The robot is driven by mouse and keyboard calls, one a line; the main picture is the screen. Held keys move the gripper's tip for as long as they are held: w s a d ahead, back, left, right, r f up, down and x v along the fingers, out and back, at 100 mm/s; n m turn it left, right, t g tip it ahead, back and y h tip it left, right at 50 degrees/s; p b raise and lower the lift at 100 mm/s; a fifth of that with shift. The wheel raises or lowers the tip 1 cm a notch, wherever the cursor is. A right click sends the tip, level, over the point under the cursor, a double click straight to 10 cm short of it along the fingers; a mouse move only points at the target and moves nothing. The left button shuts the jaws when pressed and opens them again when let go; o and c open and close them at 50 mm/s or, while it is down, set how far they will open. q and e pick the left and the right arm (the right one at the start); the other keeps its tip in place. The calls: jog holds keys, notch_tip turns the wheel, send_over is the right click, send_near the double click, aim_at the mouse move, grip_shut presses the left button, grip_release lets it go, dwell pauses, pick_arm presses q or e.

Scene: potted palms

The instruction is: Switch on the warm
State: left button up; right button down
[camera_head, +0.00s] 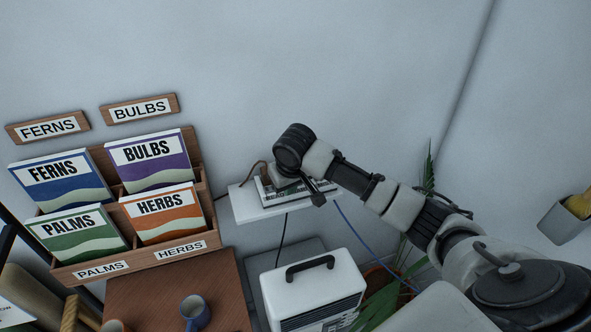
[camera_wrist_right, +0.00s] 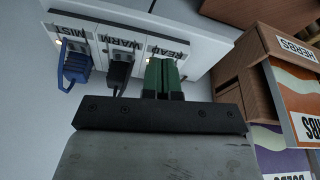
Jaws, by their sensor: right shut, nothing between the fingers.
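A white socket strip (camera_wrist_right: 140,35) labelled MIST, WARM and READ shows in the wrist view. A blue plug (camera_wrist_right: 76,66) sits under MIST and a black plug (camera_wrist_right: 119,70) under WARM. My right gripper (camera_wrist_right: 163,72) is shut and empty, its two green-faced fingers together in front of the READ section, right of the WARM plug. Contact cannot be told, and the fingers hide part of that section. In the head view the right gripper (camera_head: 316,192) is over the strip on a small white shelf (camera_head: 248,206). My left gripper is not in view.
A wooden rack (camera_head: 205,190) with seed packets stands left of the shelf. A white appliance (camera_head: 312,290) with a black handle stands below, and a blue cable (camera_head: 358,232) hangs at the shelf's right. Palm leaves (camera_head: 380,305) are near my right arm.

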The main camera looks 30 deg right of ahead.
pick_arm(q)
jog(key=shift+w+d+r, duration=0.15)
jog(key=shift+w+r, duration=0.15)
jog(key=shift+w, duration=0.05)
pick_arm(e)
jog(key=w+d+r+m, duration=0.2)
jog(key=w+d+r, duration=0.1)
jog(key=d+r, duration=0.3)
notch_tip(320, 180, up, 3)
jog(key=shift+w+f+h, duration=0.15)
jog(key=shift+w+h, duration=0.15)
jog(key=shift+w, duration=0.1)
jog(key=p+x, duration=0.1)
jog(key=x, duration=0.3)
jog(key=p+x, duration=0.1)
jog(key=x, duration=0.3)
jog(key=s+p+x, duration=0.1)
jog(key=p+x, duration=0.1)
jog(key=x, duration=0.2)
jog(key=shift+w+f, duration=0.15)
jog(key=shift+f, duration=0.35)
jog(key=shift+d+f, duration=0.1)
jog(key=shift+f, duration=0.45)
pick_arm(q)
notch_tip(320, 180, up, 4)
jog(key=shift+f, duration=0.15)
